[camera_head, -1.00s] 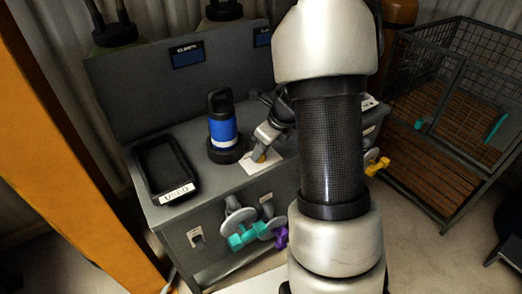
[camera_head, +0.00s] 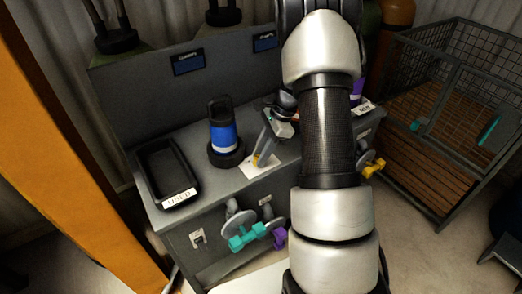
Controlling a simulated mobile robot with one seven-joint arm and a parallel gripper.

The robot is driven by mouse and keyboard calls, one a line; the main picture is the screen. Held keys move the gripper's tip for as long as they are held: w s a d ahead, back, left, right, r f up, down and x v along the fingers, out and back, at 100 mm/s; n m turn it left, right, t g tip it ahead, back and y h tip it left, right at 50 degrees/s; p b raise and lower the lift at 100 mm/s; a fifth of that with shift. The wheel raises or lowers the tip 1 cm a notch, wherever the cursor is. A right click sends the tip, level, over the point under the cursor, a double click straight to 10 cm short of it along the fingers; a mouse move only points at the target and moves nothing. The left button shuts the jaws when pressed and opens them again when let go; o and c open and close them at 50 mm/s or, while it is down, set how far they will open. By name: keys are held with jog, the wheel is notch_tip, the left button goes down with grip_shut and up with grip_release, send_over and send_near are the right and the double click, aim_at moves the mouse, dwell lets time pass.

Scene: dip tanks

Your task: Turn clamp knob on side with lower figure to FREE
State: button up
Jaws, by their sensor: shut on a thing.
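My gripper (camera_head: 263,157) reaches down behind my forearm to a white plate (camera_head: 249,170) on the bench top. It is shut on a small part with a yellow bit (camera_head: 256,161), which looks like a clamp knob; the fingers hide most of it, and its setting cannot be read. Two small dark displays, a left one (camera_head: 188,62) and a right one (camera_head: 265,41), sit on the back panel. Their figures are too small to read. My arm hides much of the right side of the bench.
A blue and black cylinder (camera_head: 223,137) stands upright left of my gripper. A black tray (camera_head: 167,172) labelled USED lies at the left. Teal (camera_head: 247,238), purple (camera_head: 280,238) and yellow (camera_head: 373,169) handles stick out from the bench front. A wire cage (camera_head: 455,110) stands at right.

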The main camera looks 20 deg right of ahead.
jog(key=shift+w+n+g+p, duration=0.1)
jog(key=shift+n+g+p, duration=0.5)
jog(key=shift+n, duration=1)
jog(key=o, duration=1.1)
jog(key=p+v, duration=0.2)
jog(key=v, duration=1.5)
jog(key=shift+w+r, duration=0.1)
jog(key=shift+r, duration=0.1)
jog(key=shift+r, duration=0.1)
